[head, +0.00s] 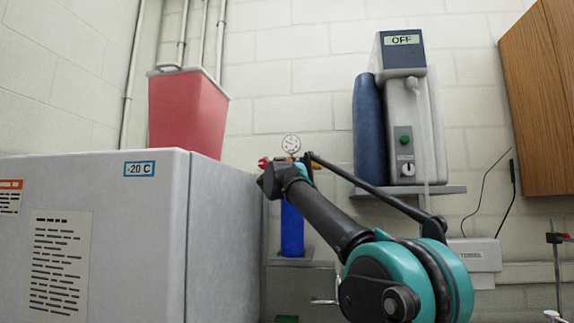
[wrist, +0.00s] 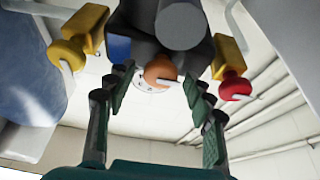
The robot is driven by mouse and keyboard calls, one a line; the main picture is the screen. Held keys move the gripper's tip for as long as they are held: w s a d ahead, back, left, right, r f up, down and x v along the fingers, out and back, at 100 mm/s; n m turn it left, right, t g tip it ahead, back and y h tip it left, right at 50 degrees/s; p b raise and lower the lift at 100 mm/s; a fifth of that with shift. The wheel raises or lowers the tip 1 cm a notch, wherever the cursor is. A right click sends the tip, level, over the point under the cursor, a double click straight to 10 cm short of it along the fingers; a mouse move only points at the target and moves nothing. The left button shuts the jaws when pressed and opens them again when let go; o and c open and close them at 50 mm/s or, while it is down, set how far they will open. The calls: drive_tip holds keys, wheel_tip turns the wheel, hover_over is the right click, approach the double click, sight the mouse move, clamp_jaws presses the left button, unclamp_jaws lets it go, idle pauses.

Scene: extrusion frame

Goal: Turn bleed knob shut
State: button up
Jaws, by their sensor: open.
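In the wrist view three knobs show, each with a pale mark: an orange knob (wrist: 157,69) in the middle on a dark body, a yellow knob (wrist: 66,54) at left and a red knob (wrist: 235,87) at right. No label tells which is the bleed knob. My gripper (wrist: 158,82) is open, its fingers on either side of the orange knob in the picture; I cannot tell whether they touch it. In the head view the red knob (head: 263,162) shows at the left of my wrist, below a round gauge (head: 291,143); my arm hides much of the valve.
A blue cylinder (head: 292,232) stands below the gauge. A white freezer (head: 222,235) is close at left, with a red bin (head: 187,108) beyond. At right a shelf (head: 440,190) holds a device reading OFF (head: 402,40). A wooden cabinet (head: 540,90) hangs far right.

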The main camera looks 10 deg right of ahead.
drive_tip(key=c, duration=1.1)
drive_tip(key=shift+w+m, duration=0.1)
drive_tip(key=shift+m, duration=0.3)
drive_tip(key=m+h, duration=0.1)
drive_tip(key=m, duration=0.1)
drive_tip(key=m+g+h, duration=0.1)
drive_tip(key=m, duration=0.2)
drive_tip(key=shift+a+h, duration=0.1)
drive_tip(key=shift+h, duration=0.3)
drive_tip(key=m+g+h, duration=0.1)
drive_tip(key=m, duration=0.2)
drive_tip(key=m+g+h, duration=0.1)
drive_tip(key=m, duration=0.2)
drive_tip(key=shift+g, duration=0.4)
drive_tip(key=m+g, duration=0.1)
drive_tip(key=m, duration=0.2)
drive_tip(key=m+g, duration=0.1)
drive_tip(key=m, duration=0.2)
drive_tip(key=shift+r+h, duration=0.1)
drive_tip(key=shift+h, duration=0.2)
drive_tip(key=shift+m+g, duration=1)
drive_tip(key=shift+m, duration=1.3)
drive_tip(key=shift+y, duration=0.4)
